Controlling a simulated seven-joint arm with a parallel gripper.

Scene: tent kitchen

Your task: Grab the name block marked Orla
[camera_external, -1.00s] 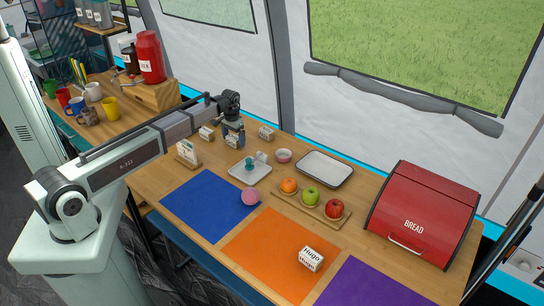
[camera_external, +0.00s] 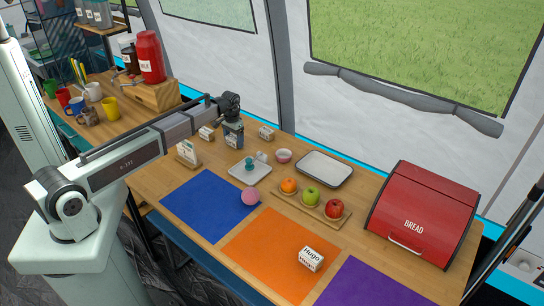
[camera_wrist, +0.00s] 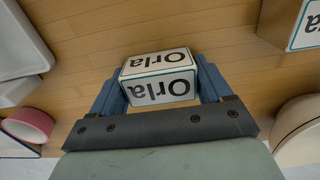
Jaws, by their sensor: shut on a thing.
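The white name block marked Orla (camera_wrist: 158,91) sits between the two blue fingers of my gripper (camera_wrist: 160,78) in the wrist view. Whether the block touches the table cannot be told.
Other name blocks stand left (camera_external: 206,133) and right (camera_external: 266,133) of my gripper. The Hugo block (camera_external: 311,259) lies on the orange mat (camera_external: 262,250). A small tray (camera_external: 238,178), pink bowl (camera_external: 284,156), fruit board (camera_external: 300,204) and red bread box (camera_external: 425,205) stand to the right.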

